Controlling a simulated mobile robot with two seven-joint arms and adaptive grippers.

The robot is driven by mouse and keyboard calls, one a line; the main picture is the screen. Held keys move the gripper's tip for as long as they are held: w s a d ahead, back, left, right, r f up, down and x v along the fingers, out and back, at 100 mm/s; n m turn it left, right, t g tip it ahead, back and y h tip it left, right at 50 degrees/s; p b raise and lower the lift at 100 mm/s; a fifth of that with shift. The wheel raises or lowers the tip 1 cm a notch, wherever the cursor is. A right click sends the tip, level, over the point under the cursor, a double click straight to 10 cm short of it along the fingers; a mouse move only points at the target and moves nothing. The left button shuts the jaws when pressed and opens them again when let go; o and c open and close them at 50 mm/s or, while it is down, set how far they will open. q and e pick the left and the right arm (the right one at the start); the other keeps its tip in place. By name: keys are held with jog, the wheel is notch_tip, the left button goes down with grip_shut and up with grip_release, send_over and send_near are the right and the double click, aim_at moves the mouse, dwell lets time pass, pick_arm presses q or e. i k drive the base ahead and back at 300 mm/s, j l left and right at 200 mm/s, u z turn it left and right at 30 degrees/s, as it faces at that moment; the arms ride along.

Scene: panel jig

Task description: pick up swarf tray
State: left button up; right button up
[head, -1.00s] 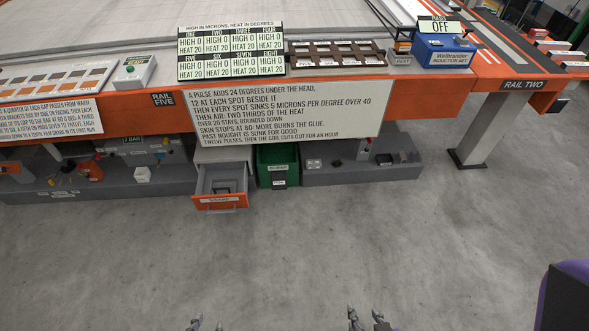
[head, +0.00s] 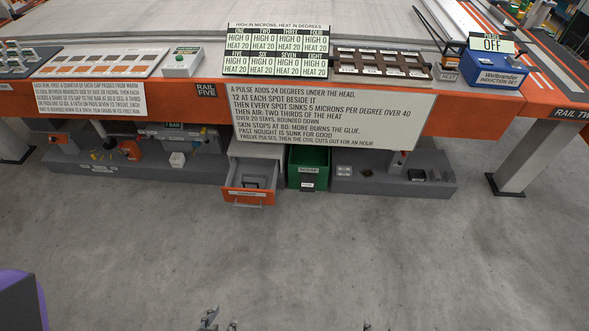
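I cannot pick out a swarf tray by a readable label. An open drawer (head: 246,197) with an orange front stands low under the bench, and its small front label is too small to read. A dark grey item (head: 254,182) lies inside it, its shape unclear. My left gripper (head: 220,320) shows at the bottom edge, fingers apart and empty, well short of the drawer. Of my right gripper (head: 367,326) only a fingertip shows at the bottom edge; the rest is out of frame.
A green scrap bin (head: 308,160) stands right of the drawer. Grey low shelves (head: 395,185) flank them under the orange bench edge (head: 470,122). A large text sign (head: 330,116) hangs above the drawer. The grey floor (head: 300,260) in front is clear.

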aim_at(252, 180)
jog(key=i+j+u, duration=0.25)
jog(key=i+j, duration=0.3)
jog(key=j, duration=0.15)
jog(key=i+j+u, duration=0.3)
jog(key=i+j, duration=0.3)
